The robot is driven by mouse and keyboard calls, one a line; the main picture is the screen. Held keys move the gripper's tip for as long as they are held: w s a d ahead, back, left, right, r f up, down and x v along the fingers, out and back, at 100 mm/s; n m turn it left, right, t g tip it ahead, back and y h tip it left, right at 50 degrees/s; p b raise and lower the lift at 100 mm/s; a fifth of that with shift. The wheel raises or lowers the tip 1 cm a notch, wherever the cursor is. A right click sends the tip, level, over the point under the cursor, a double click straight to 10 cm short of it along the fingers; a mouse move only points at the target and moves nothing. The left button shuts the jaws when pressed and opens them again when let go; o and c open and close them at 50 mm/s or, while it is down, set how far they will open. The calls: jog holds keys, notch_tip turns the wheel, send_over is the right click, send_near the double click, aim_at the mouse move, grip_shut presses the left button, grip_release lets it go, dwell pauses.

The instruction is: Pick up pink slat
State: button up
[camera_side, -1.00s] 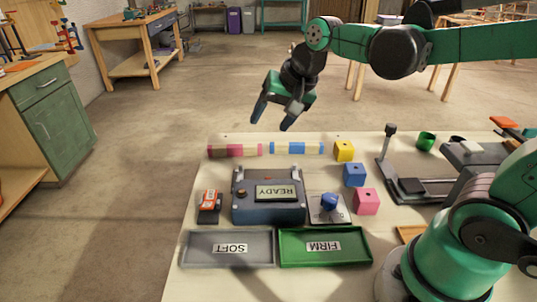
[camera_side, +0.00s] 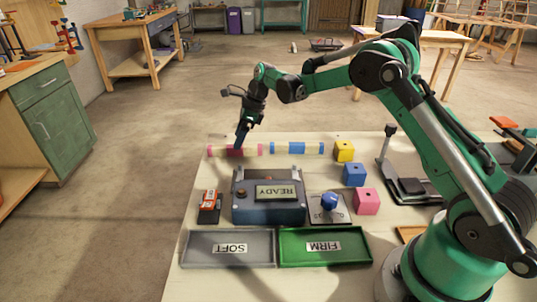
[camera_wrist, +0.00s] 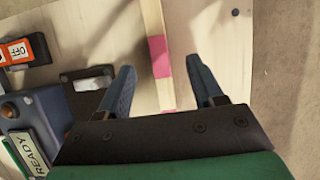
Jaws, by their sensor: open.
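The pink slat (camera_side: 222,151), cream with pink bands, lies along the back edge of the table in the side view. My gripper (camera_side: 240,143) is over its middle, pointing down, close to it. In the wrist view the slat (camera_wrist: 159,57) runs between the two blue fingers of my open gripper (camera_wrist: 161,66), with a gap on each side. I cannot tell whether the fingertips are down beside the slat or still above it. The part of the slat nearest my palm is hidden.
A blue-banded slat (camera_side: 296,148) lies just right of the pink one. Yellow (camera_side: 344,151), blue (camera_side: 354,174) and pink (camera_side: 366,201) blocks stand farther right. A READY box (camera_side: 268,208) sits in front, with SOFT (camera_side: 205,248) and FIRM (camera_side: 350,248) trays nearer.

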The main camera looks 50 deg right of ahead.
aim_at(231, 152)
jog(key=shift+x, duration=1.5)
grip_shut()
jog(key=shift+r, duration=0.2)
